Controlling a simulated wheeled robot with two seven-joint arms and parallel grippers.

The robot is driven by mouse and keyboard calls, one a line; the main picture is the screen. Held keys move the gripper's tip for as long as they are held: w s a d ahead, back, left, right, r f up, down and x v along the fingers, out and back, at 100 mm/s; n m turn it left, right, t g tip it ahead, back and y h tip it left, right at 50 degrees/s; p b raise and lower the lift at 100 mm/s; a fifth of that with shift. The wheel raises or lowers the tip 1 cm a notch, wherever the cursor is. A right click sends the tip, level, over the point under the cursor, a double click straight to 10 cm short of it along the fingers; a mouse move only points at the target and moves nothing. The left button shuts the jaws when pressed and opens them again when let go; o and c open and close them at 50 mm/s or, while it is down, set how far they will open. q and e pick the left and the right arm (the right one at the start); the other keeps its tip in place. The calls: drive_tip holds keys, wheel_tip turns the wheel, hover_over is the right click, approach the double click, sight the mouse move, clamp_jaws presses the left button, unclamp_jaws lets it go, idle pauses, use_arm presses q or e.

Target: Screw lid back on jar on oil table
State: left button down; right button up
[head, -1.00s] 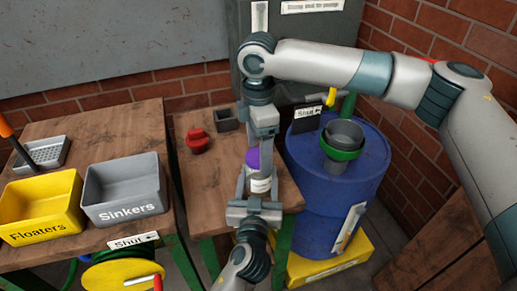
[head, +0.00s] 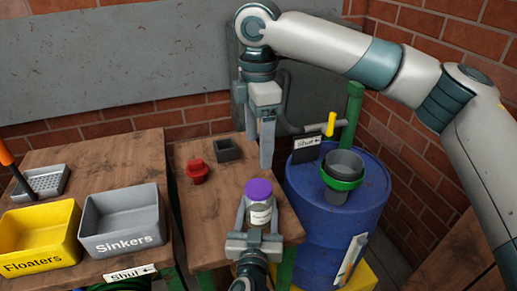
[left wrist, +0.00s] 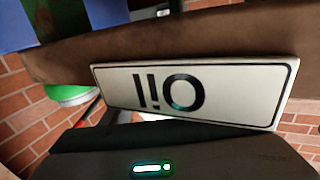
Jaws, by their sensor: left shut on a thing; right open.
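The glass jar (head: 261,214), with a white label, stands upright at the front right of the oil table (head: 205,222). The purple lid (head: 258,188) sits level on the jar's mouth; how tightly it is screwed cannot be seen. My left gripper (head: 258,207) comes from the front and is shut around the jar's body. My right gripper (head: 260,146) is open and empty, pointing down above and behind the lid, apart from it. The left wrist view shows the table's edge with an upside-down "Oil" sign (left wrist: 190,90); the jar is not seen there.
A red object (head: 197,171) and a small dark box (head: 228,149) stand at the table's back. A blue barrel (head: 325,220) with a green-rimmed funnel (head: 342,178) is close on the right. Yellow (head: 40,238) and grey (head: 124,221) bins sit on the left table.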

use_arm(q)
drive_tip(key=c, duration=0.6)
unclamp_jaws()
drive_tip(key=shift+s, duration=0.15)
drive_tip(key=shift+s+a+b, duration=0.25)
drive_tip(key=shift+s+b, duration=0.3)
drive_tip(key=shift+s, duration=2.3)
drive_tip(key=shift+s+a+b, duration=0.2)
drive_tip(key=shift+s+b, duration=0.35)
drive_tip(key=shift+s, duration=2.3)
drive_tip(key=shift+s+a+b, duration=0.25)
drive_tip(key=shift+s+b, duration=0.3)
drive_tip(key=shift+s, duration=2.3)
